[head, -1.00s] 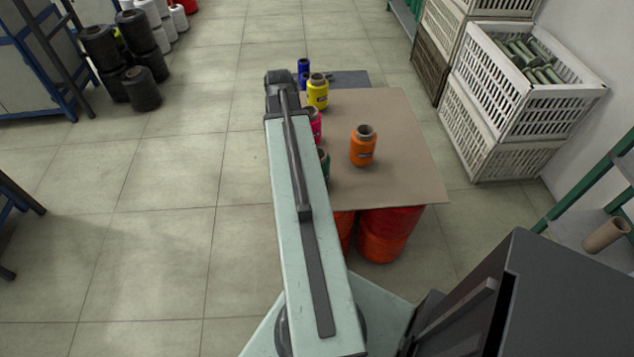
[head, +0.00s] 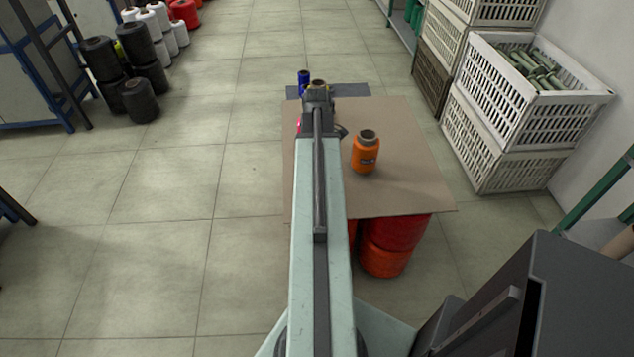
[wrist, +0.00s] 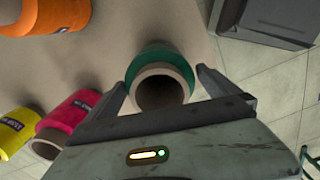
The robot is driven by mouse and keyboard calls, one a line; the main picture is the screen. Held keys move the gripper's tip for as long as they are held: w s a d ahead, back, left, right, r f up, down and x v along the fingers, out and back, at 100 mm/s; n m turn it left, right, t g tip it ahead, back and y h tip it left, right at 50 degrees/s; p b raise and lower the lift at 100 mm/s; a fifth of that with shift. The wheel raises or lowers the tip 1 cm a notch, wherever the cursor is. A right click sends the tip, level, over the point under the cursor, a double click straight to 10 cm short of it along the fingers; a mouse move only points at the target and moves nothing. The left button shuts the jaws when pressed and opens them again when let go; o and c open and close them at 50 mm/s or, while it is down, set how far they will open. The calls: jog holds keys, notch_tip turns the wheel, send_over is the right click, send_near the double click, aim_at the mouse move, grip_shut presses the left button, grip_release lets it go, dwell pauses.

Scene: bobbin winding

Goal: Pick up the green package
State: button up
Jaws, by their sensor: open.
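The green package (wrist: 158,55) is a spool with a tan hollow core, seen end-on in the wrist view. My gripper (wrist: 162,88) is open, with one finger on each side of the spool's near end. I cannot tell whether either finger touches it. In the head view my arm hides the green package, and only a dark part of my gripper (head: 341,131) shows beside the arm's end.
An orange spool (head: 365,152) stands right of my arm on the brown board (head: 415,165). Pink (wrist: 72,116) and yellow (wrist: 18,130) spools are left of the green one. A blue spool (head: 303,82) stands at the back. White crates (head: 530,100) are at right.

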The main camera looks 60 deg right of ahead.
notch_tip(320, 180, down, 2)
jog(key=shift+f+b, duration=0.15)
jog(key=shift+b, duration=0.3)
jog(key=c, duration=1.6)
jog(key=shift+o, duration=0.2)
notch_tip(320, 180, up, 10)
jog(key=p, duration=1)
